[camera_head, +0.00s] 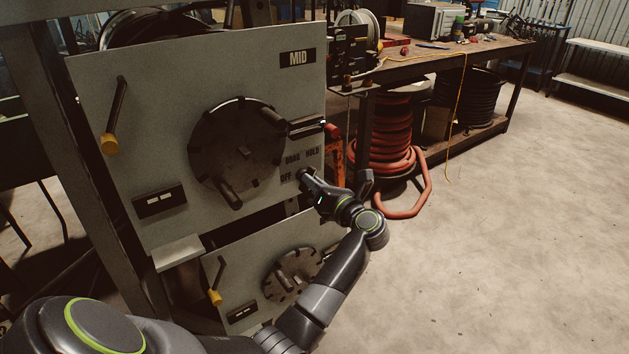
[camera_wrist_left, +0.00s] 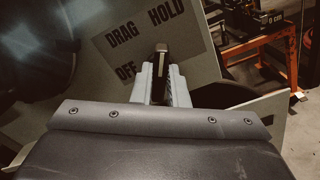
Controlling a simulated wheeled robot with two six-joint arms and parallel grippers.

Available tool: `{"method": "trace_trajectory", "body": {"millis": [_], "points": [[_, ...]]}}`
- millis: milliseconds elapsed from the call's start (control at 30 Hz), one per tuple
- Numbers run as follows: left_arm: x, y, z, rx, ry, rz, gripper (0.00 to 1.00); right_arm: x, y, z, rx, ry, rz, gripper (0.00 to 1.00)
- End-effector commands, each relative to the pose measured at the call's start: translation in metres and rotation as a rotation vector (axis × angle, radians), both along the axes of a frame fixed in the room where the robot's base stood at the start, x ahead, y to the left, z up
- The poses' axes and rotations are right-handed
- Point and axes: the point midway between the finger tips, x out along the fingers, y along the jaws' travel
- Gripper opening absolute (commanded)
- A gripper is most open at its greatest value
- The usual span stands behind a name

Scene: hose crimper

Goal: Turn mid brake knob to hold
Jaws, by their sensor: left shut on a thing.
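The MID panel (camera_head: 160,75) is a grey upright plate with a large dark round wheel (camera_head: 237,150). At its lower right are the labels DRAG, HOLD and OFF. My left gripper (camera_head: 306,178) is at these labels, shut on the small dark mid brake knob. In the left wrist view the knob (camera_wrist_left: 161,52) shows as a dark tip between my left fingers (camera_wrist_left: 161,85). It points up in that picture, to the right of DRAG and below HOLD; its exact setting is hard to tell. My right gripper is not in view.
A yellow-tipped crank handle (camera_head: 110,143) sticks out at the panel's left. A lower panel (camera_head: 245,250) with a smaller wheel stands below. A workbench (camera_head: 450,55) and a red hose reel (camera_head: 384,130) stand behind to the right. The concrete floor at right is clear.

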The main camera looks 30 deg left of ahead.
Motion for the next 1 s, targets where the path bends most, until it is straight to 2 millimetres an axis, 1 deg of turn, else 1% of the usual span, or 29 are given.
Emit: {"method": "trace_trajectory", "body": {"millis": [333,367,500,533,833,1000], "points": [[0.0,0.0,0.0,0.004,0.005,-0.001,0.0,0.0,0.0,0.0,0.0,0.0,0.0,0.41],[0.0,0.0,0.0,0.004,0.005,-0.001,0.15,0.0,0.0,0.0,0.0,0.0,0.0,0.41],[0.0,0.0,0.0,0.003,0.004,-0.001,0.33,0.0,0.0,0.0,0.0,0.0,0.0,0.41],[0.0,0.0,0.0,0.003,0.004,-0.001,0.35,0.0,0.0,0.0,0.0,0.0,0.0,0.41],[0.0,-0.001,0.0,0.002,0.003,-0.001,0.35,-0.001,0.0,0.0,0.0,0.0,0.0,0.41],[0.0,-0.01,-0.001,0.0,0.002,-0.002,0.35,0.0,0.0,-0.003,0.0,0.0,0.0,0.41]]}}
